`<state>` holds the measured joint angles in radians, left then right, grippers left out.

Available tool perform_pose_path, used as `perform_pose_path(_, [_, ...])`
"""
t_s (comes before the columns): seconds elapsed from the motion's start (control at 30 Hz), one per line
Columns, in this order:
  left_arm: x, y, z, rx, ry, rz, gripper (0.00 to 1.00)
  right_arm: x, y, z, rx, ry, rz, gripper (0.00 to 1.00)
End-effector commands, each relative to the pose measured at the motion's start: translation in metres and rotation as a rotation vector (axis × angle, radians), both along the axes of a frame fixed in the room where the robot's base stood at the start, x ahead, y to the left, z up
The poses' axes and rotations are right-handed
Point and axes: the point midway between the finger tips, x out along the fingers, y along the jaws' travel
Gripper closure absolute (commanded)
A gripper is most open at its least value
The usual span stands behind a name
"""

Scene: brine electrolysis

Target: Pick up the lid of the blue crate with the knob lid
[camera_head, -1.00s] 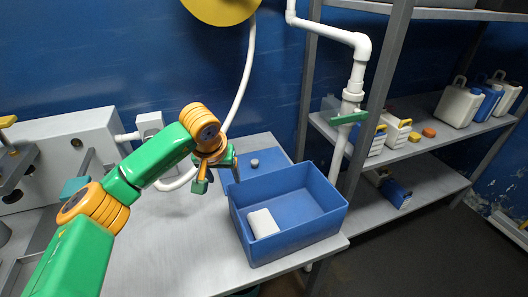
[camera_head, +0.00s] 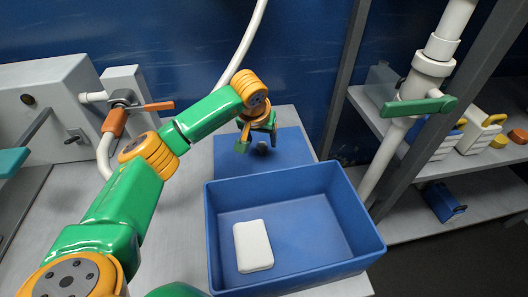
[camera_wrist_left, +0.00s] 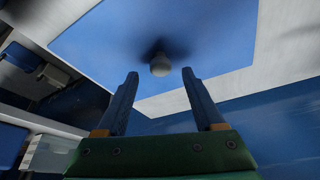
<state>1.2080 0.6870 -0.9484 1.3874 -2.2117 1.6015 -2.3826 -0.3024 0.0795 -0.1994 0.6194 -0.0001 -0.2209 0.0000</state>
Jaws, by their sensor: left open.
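The blue lid (camera_head: 291,147) lies flat on the grey table behind the open blue crate (camera_head: 300,281). Its small round knob (camera_head: 262,148) stands up from it and looks dark in the head view. My left gripper (camera_head: 257,143) is open right by the knob and partly covers the lid. Nothing is held. My right gripper is not in view.
A white block (camera_head: 253,246) lies inside the crate. A white pipe with a green handle (camera_head: 419,106) stands right of the crate, before a metal shelf (camera_head: 490,158) with several containers. A grey machine with an orange-handled valve (camera_head: 116,122) stands at the left.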

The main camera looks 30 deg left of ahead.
Motion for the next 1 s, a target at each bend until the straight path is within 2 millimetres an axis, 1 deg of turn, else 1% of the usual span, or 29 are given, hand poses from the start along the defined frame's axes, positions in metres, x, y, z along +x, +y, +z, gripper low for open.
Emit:
perform_pose_path(0.03, [0.003,0.001,-0.008,-0.002,0.006,0.001,0.30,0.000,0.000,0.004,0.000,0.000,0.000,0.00])
perform_pose_path(0.1, [0.008,0.002,-0.021,-0.001,0.004,0.000,0.30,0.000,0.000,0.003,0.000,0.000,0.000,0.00])
perform_pose_path(0.17, [0.010,0.003,-0.027,-0.002,0.003,0.000,0.30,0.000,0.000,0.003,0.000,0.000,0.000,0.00])
perform_pose_path(0.23, [0.012,0.004,-0.030,0.000,0.001,-0.001,0.30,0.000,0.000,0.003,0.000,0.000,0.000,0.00])
perform_pose_path(0.4, [0.012,0.004,-0.030,0.000,0.000,-0.001,0.30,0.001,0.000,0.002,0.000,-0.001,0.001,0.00])
perform_pose_path(0.47, [0.012,0.004,-0.030,0.000,0.000,-0.001,0.47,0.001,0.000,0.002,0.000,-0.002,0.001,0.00])
perform_pose_path(0.5, [0.012,0.004,-0.030,0.000,0.000,-0.001,0.57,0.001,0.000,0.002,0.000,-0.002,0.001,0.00])
perform_pose_path(0.57, [0.012,0.004,-0.030,0.000,0.000,-0.001,0.74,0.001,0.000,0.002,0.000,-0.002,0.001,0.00])
perform_pose_path(0.6, [0.012,0.004,-0.030,0.000,0.000,-0.001,0.84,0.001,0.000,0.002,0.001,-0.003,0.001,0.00])
perform_pose_path(0.67, [0.012,0.004,-0.030,0.000,0.000,-0.001,1.00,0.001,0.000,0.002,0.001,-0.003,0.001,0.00])
perform_pose_path(0.93, [0.012,0.004,-0.029,0.001,-0.001,-0.001,1.00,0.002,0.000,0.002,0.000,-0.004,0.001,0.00])
perform_pose_path(1.0, [0.012,0.004,-0.027,0.000,-0.002,-0.001,1.00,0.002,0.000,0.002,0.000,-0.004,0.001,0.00])
